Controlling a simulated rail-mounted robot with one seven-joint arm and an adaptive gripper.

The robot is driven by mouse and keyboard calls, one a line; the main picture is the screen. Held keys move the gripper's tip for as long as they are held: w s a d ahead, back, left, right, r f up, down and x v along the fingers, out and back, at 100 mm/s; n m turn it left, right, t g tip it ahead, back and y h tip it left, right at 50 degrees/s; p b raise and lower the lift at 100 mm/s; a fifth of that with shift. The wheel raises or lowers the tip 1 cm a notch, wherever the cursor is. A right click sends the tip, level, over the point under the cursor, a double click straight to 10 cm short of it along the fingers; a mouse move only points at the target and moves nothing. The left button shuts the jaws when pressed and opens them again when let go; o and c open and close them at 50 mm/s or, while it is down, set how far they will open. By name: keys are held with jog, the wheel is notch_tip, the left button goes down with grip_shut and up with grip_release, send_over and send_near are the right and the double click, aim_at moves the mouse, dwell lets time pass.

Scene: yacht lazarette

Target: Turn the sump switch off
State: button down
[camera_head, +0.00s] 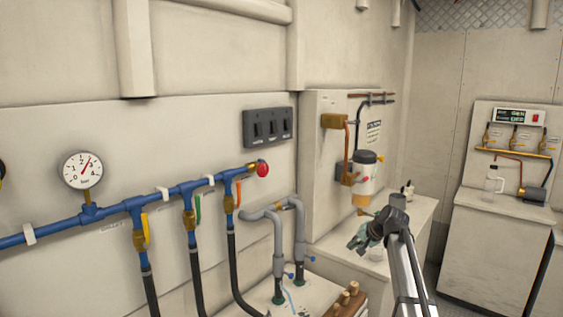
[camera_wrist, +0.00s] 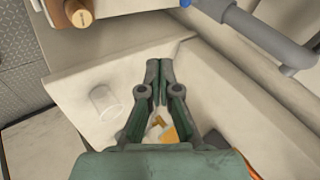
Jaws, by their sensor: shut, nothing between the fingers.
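A dark switch panel (camera_head: 268,127) with three rocker switches is mounted on the left wall, above the blue pipe. Its labels are too small to read, so I cannot tell which one is the sump switch or how each is set. My gripper (camera_head: 356,243) is below and to the right of the panel, well apart from it, over the pale counter. In the wrist view my green gripper (camera_wrist: 159,68) has its fingertips together with nothing between them. The switch panel does not show in the wrist view.
A blue pipe (camera_head: 105,212) with valves, a gauge (camera_head: 82,170) and a red knob (camera_head: 262,169) runs below the panel. Grey bent pipes (camera_head: 277,240) rise nearby. A clear cup (camera_wrist: 106,103) stands on the counter beside my gripper. A filter unit (camera_head: 366,172) hangs behind it.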

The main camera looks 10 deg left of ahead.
jog(key=a+r+y+p, duration=0.1)
jog(key=a+r, duration=0.4)
jog(key=r, duration=0.9)
jog(key=w+a+r+m+t+y+p, duration=0.1)
jog(key=a+r+y, duration=0.3)
jog(key=r, duration=1)
jog(key=a+r+t+y+p, duration=0.1)
jog(key=a+r, duration=0.5)
jog(key=r, duration=0.8)
jog(key=shift+w+a+r+m+y+p, duration=0.15)
jog(key=shift+a+r+m+y+p, duration=0.2)
jog(key=shift+y, duration=0.55)
jog(key=shift+f, duration=0.15)
jog(key=p, duration=0.5)
send_near(276, 130)
jog(key=x, duration=0.5)
jog(key=shift+w+a+r, duration=0.15)
jog(key=shift+a+r, duration=0.1)
jog(key=shift+a, duration=0.05)
jog(key=shift+x, duration=0.85)
jog(key=shift+f, duration=0.2)
jog(key=shift+a, duration=0.1)
